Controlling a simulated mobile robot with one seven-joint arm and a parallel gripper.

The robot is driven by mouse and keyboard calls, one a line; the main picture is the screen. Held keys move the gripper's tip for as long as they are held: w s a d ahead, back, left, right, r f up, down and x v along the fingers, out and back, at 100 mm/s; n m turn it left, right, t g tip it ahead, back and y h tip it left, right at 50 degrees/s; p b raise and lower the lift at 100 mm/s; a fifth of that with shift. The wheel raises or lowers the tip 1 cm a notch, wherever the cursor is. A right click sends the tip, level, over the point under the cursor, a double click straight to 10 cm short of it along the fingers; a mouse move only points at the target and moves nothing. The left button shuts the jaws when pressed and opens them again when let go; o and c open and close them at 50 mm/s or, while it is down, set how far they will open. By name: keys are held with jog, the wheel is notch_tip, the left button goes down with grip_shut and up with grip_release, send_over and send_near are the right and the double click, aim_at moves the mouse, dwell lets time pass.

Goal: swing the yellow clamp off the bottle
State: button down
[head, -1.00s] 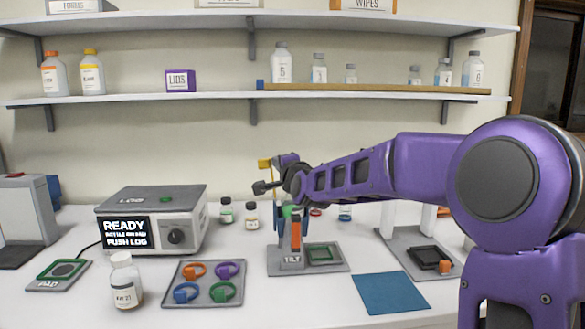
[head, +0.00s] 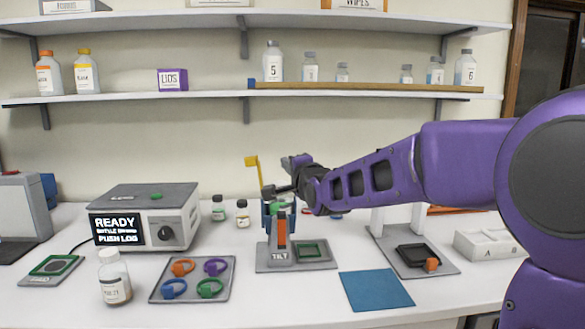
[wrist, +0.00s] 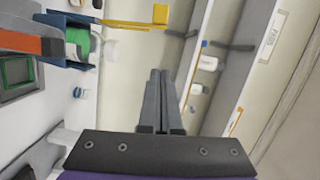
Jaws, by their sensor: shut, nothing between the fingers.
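The yellow clamp (head: 254,170) stands raised as an upright bar with a bent top end, above and left of the tilt stand (head: 281,245). It also shows in the wrist view (wrist: 140,25), reaching out from the blue cradle (wrist: 62,20). The clamp's bar appears clear of the cap. My gripper (head: 270,191) is shut and empty, just right of the clamp at about the cradle's top. In the wrist view its fingers (wrist: 160,76) lie together, apart from the clamp.
Left of the stand are a tray of coloured rings (head: 192,280), a white bottle (head: 114,278) and a box reading READY (head: 146,215). A blue mat (head: 376,290) and a grey fixture (head: 420,258) lie to the right. Shelves with bottles (head: 272,62) run along the wall behind.

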jog(key=shift+p+v, duration=0.45)
jog(key=shift+v, duration=1.2)
